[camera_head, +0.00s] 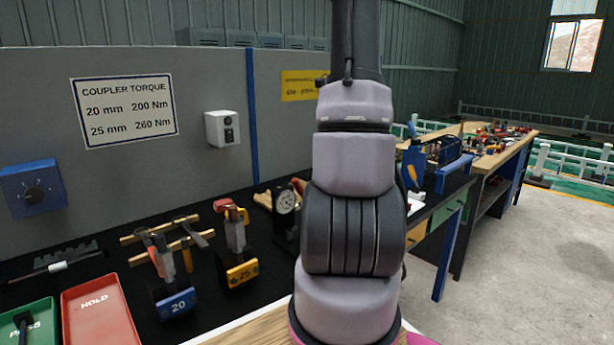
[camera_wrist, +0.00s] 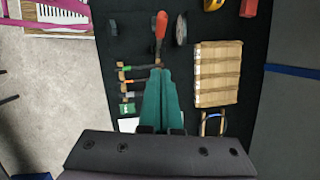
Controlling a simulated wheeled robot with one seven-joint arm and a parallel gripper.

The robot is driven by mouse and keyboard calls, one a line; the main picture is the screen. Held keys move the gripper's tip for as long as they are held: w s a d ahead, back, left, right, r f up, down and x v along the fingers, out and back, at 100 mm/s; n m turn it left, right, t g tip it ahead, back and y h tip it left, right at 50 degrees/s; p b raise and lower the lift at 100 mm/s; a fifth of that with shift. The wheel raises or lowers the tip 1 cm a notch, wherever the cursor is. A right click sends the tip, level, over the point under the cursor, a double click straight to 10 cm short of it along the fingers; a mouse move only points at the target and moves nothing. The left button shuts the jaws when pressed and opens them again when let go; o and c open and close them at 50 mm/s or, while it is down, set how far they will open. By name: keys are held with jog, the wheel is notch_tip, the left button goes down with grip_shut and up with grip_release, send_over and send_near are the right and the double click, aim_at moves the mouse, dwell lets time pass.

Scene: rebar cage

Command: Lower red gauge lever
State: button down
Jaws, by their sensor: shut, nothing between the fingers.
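The dial gauge (camera_head: 286,201) stands on the black mat in the head view, with a white face and dark body, partly hidden by my arm. A small red part (camera_head: 298,185) shows beside it; most of it is hidden. In the wrist view a red lever (camera_wrist: 160,27) points up the picture, beside a dark round part (camera_wrist: 181,29) that looks like the gauge. My gripper (camera_wrist: 159,72) has its teal fingers shut and empty. Its tips appear at the lower end of the red lever; I cannot tell whether they touch. The gripper is hidden in the head view.
A slatted wooden block (camera_wrist: 218,75) lies right of my fingers, and several tools (camera_wrist: 134,83) lie left of them. The blue 20 stand (camera_head: 176,304), yellow 25 stand (camera_head: 242,273) and red HOLD tray (camera_head: 101,309) are on the bench. A grey panel (camera_head: 120,165) rises behind.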

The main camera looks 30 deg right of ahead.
jog(key=a+x, duration=0.2)
jog(key=x, duration=1.1)
jog(key=shift+a+r, duration=0.25)
jog(key=shift+r, duration=0.05)
